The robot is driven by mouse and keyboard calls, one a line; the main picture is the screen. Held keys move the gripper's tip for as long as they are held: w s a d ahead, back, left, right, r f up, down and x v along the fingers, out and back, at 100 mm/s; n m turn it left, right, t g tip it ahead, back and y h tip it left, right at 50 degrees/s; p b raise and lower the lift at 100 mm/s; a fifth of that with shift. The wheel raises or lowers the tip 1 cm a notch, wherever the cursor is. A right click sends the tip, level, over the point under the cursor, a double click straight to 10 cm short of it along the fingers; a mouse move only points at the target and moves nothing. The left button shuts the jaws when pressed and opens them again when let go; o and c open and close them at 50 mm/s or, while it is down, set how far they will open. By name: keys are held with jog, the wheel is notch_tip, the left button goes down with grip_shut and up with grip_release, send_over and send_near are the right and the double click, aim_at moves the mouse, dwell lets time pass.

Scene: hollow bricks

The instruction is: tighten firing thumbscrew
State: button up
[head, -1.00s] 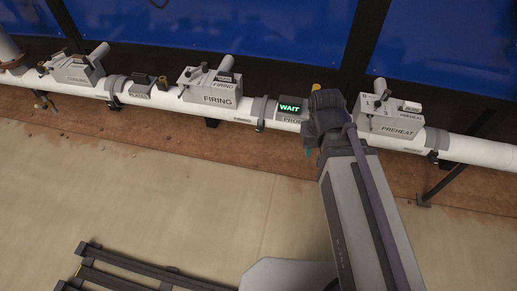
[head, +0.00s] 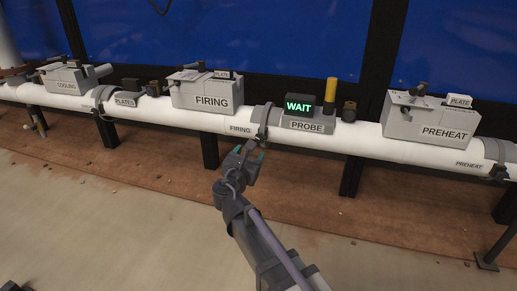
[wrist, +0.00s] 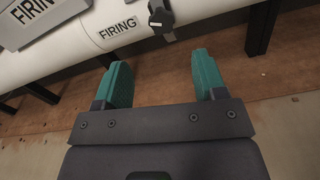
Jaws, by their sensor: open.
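The FIRING box (head: 205,91) sits on the white pipe, with a FIRING label on the pipe to its right. A grey clamp band (head: 267,117) circles the pipe right of that label. A dark thumbscrew (wrist: 160,19) shows on this band in the wrist view, ahead of my fingers and roughly centred between them. In the head view it is small and hard to separate from the band's lower edge. My gripper (head: 250,153) is open and empty, just below and in front of the band, teal fingertips apart. It also shows in the wrist view (wrist: 162,78), not touching the thumbscrew.
Right of the band are a PROBE holder (head: 307,124) with a green WAIT display (head: 299,106), a yellow-topped post (head: 330,92) and the PREHEAT box (head: 431,118). COOLING (head: 66,77) and PLATES (head: 125,99) units stand left. Dark supports (head: 351,174) hold the pipe.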

aim_at(259, 139)
jog(key=x, duration=1.1)
jog(key=shift+d, duration=0.1)
jog(key=shift+s, duration=0.1)
jog(key=c, duration=0.9)
jog(key=shift+c, duration=0.2)
